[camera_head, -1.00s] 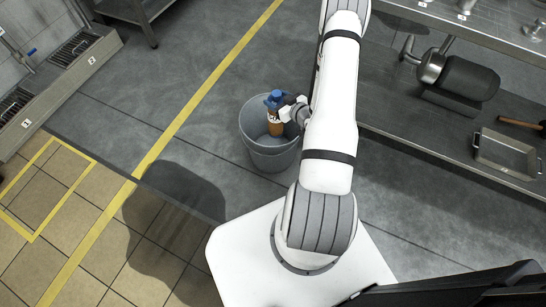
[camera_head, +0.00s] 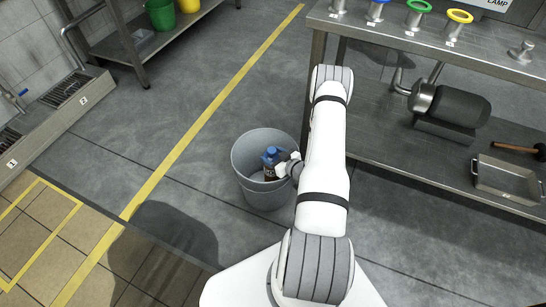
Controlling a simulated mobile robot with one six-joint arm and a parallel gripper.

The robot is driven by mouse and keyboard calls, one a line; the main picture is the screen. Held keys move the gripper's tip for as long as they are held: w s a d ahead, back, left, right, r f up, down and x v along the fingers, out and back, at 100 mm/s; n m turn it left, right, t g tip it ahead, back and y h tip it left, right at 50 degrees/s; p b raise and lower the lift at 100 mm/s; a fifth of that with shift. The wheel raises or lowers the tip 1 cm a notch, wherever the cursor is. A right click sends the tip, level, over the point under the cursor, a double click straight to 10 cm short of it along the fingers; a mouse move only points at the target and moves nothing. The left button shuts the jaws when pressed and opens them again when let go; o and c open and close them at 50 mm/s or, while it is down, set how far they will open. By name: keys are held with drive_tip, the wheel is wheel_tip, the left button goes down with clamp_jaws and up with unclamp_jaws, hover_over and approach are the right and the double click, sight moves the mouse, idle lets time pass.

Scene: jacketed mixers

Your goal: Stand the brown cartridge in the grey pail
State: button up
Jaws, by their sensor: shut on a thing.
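The grey pail (camera_head: 266,196) stands on the dark floor left of my arm. The brown cartridge (camera_head: 270,172) has a blue top with a small loop and is upright inside the pail's mouth. My gripper (camera_head: 279,167) is shut on the cartridge from the right, at the pail's rim height or lower. The cartridge's lower end is hidden in the shade of the pail, so I cannot tell whether it touches the bottom.
A steel bench with a motor (camera_head: 455,105), a metal tray (camera_head: 505,178) and a hammer (camera_head: 517,148) on its lower shelf stands at right. A shelf with a green bucket (camera_head: 160,14) is at top left. Open floor lies left of the pail.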

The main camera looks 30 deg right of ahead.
drive_tip(key=shift+f+b, duration=0.4)
drive_tip(key=shift+b, duration=0.05)
drive_tip(key=shift+f, duration=0.1)
drive_tip(key=o, duration=1.3)
drive_tip(key=shift+s, duration=0.1)
drive_tip(key=o, duration=0.4)
drive_tip(key=shift+a+f, duration=0.1)
drive_tip(key=shift+f, duration=0.1)
drive_tip(key=shift+r, duration=0.1)
